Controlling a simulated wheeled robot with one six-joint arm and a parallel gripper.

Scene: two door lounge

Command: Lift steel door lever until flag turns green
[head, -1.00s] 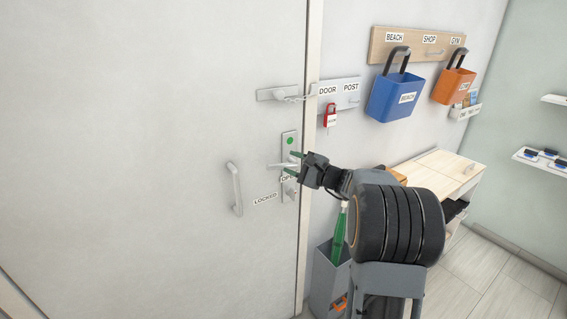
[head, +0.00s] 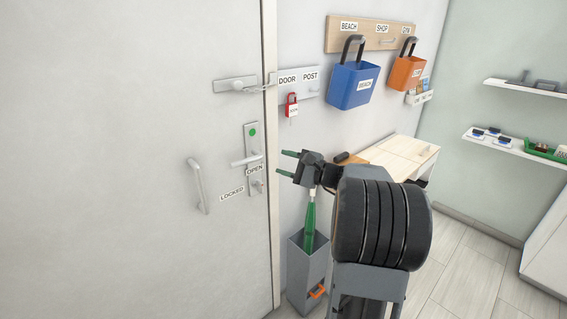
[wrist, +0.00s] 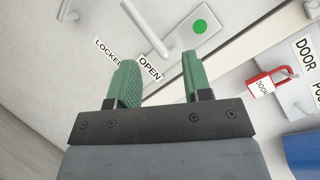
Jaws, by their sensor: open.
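The steel door lever (head: 246,160) sticks out to the left from its plate on the door, and it looks about level, its free end slightly lower. The round flag (head: 252,132) above it is green; it also shows green in the wrist view (wrist: 200,26). My gripper (head: 286,163) is open and empty, to the right of the lever and apart from it. In the wrist view the lever (wrist: 146,30) lies beyond the green fingertips (wrist: 160,70), with nothing between them.
A red padlock tag (head: 292,106) hangs from the DOOR hook board. A grey bin (head: 306,270) with a green umbrella (head: 310,225) stands below my gripper. A fixed pull handle (head: 198,186) is left of the lever.

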